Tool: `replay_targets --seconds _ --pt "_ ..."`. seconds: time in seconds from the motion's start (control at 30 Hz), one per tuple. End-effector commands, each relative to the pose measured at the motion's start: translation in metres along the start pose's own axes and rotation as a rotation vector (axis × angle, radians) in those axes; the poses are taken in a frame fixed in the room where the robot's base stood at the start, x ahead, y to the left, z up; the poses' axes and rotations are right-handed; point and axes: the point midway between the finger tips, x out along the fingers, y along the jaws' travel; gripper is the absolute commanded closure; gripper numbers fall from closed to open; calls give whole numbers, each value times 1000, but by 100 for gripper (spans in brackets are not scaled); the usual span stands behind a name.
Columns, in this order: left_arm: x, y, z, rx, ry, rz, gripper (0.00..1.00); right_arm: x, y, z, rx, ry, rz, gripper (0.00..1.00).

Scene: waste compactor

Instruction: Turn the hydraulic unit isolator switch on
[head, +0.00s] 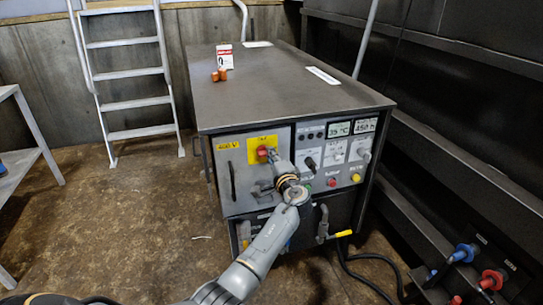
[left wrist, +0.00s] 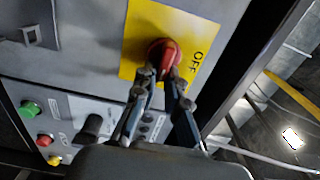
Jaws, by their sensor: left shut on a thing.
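The isolator switch is a red rotary knob (head: 262,151) on a yellow plate (head: 254,157) on the front of the grey hydraulic unit (head: 230,184). In the left wrist view the red knob (left wrist: 164,54) sits on the yellow plate (left wrist: 140,22), with "OFF" printed at the plate's right side. My left gripper (head: 272,156) is at the knob; in the left wrist view its two fingers (left wrist: 162,78) are shut on the knob's handle. The fingers hide part of the handle. My right gripper is not in view.
The unit's panel has gauges, a black knob (left wrist: 92,125), a green button (left wrist: 32,109) and a red button (head: 332,182). A yellow-tipped lever (head: 343,234) sticks out lower right. A ladder (head: 127,75) stands behind left. Orange items (head: 219,75) lie on top.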

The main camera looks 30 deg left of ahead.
Motion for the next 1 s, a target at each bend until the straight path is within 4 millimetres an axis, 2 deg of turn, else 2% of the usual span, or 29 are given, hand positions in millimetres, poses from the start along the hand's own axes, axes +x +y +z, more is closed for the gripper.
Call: replay_targets --seconds 0.17,0.2,0.3,0.67,0.77,1.0 --pt "0 -1 0 1 2 -3 100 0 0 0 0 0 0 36" --pt "0 -1 0 1 2 -3 84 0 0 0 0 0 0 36" --pt "0 -1 0 0 2 -2 65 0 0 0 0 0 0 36" --pt "-4 0 0 0 1 0 65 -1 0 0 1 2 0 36" --pt "-15 1 -1 -2 4 -1 65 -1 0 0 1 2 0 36" --pt "-65 1 -1 -3 4 1 65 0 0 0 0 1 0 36"
